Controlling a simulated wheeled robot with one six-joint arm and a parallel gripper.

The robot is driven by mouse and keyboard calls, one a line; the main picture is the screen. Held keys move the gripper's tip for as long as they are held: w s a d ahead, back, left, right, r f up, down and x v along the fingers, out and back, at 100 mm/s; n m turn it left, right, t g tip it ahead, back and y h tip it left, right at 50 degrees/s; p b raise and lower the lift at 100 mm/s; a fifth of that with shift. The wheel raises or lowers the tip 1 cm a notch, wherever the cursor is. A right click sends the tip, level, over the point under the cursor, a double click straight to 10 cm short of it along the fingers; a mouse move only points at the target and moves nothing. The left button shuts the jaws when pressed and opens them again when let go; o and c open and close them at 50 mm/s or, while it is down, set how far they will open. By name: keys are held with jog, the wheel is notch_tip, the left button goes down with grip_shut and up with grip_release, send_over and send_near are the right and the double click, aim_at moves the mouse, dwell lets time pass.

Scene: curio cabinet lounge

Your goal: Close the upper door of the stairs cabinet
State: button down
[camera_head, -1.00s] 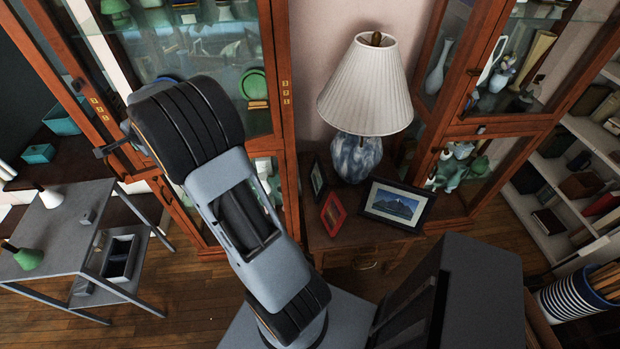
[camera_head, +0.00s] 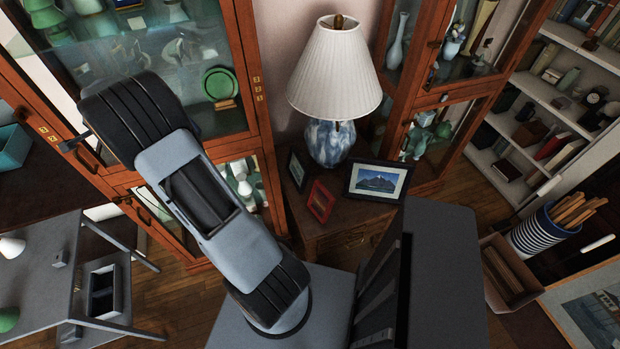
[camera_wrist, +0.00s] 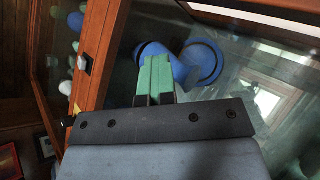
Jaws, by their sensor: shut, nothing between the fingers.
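A tall wooden glass-fronted cabinet (camera_head: 243,50) stands at the left in the head view, with an upper glass section above a lower one. A second such cabinet (camera_head: 408,85) stands right of the lamp, also with upper and lower glass doors. I cannot tell which is the stairs cabinet, nor how far its upper door stands open. My arm reaches up in front of the left cabinet. In the wrist view my gripper (camera_wrist: 155,75) has green fingertips together, empty, in front of glass. A wooden frame (camera_wrist: 98,50) with a dark latch (camera_wrist: 83,62) is left of the fingers; contact is unclear.
A pleated lamp (camera_head: 335,75) and framed pictures (camera_head: 377,182) stand on a small wooden table between the cabinets. A grey table (camera_head: 35,260) is at the lower left. A white bookshelf (camera_head: 500,125) and a striped bin (camera_head: 545,232) are at the right.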

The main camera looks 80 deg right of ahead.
jog(key=shift+d+r, duration=0.4)
jog(key=shift+d, duration=0.05)
jog(key=s+a+r+p, duration=0.2)
jog(key=s+a+r, duration=0.45)
jog(key=a, duration=0.35)
jog(key=s+a+f+n+g+y, duration=0.1)
jog(key=s+a+f+n+g, duration=0.35)
jog(key=s+n, duration=0.4)
jog(key=s+a+r+n, duration=0.1)
jog(key=s+a+n, duration=0.2)
jog(key=s, duration=0.3)
jog(key=s+a+r+n+b, duration=0.1)
jog(key=s+a+n, duration=0.2)
jog(key=s, duration=0.3)
jog(key=s+a+r+n, duration=0.1)
jog(key=s+a+n, duration=0.2)
jog(key=s+n, duration=0.2)
jog(key=shift+s+r, duration=0.3)
jog(key=shift+s, duration=0.25)
